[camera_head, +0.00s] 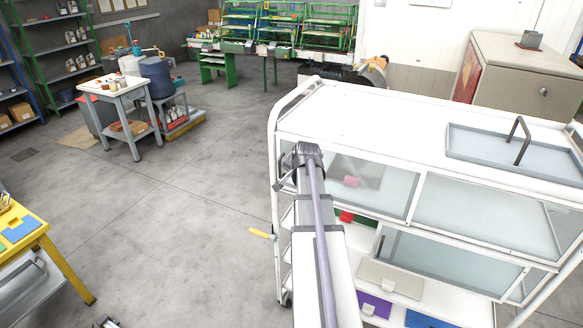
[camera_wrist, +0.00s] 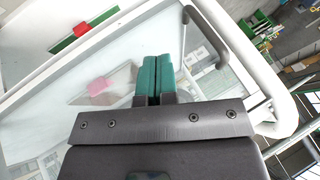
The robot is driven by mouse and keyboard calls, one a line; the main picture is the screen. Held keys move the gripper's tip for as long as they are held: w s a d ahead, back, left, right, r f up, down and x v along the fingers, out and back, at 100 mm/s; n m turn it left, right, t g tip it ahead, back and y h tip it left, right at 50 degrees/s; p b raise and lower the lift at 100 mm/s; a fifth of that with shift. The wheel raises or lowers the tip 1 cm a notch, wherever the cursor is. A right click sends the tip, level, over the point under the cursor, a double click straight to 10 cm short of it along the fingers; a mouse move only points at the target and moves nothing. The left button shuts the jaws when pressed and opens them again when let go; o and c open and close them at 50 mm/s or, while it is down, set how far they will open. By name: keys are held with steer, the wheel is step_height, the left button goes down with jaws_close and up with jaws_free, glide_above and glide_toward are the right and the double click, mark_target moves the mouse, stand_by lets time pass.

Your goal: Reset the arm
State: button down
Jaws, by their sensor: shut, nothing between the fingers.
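My gripper (camera_wrist: 158,62) has two teal fingers, pressed together with nothing between them. In the wrist view it is in front of the glass-fronted side of a white trolley (camera_wrist: 220,97), which also shows at the right of the head view (camera_head: 400,118). In the head view my arm reaches up to the trolley's left end, and the fingers cannot be made out there. A pink item (camera_head: 351,181) shows behind the trolley's glass; it also shows in the wrist view (camera_wrist: 100,86).
A grey tray with a dark handle (camera_head: 500,150) sits on the trolley top. A yellow table (camera_head: 30,240) is at the left edge. A white worktable (camera_head: 115,88) stands farther back. The grey floor between them is mostly clear.

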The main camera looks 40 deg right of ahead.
steer(key=p+v, duration=0.2)
steer(key=v, duration=0.3)
steer(key=shift+w+a, duration=0.1)
steer(key=s+a+f+n+g+y+b, duration=0.1)
steer(key=s+a+f+n+g+b, duration=0.1)
steer(key=a, duration=1.2)
steer(key=s+a+f+n+g+y+b, duration=0.1)
steer(key=a+f+n+b, duration=0.3)
steer(key=a, duration=1.1)
steer(key=s+a+f+n+g+y+b, duration=0.1)
steer(key=s+a+f+n+g+b, duration=0.2)
steer(key=a+f+n, duration=0.4)
steer(key=a+n, duration=0.2)
steer(key=a, duration=0.5)
steer(key=shift+a+y+b, duration=0.2)
steer(key=shift+y+b, duration=0.1)
steer(key=shift+y, duration=0.1)
steer(key=shift+w, duration=0.1)
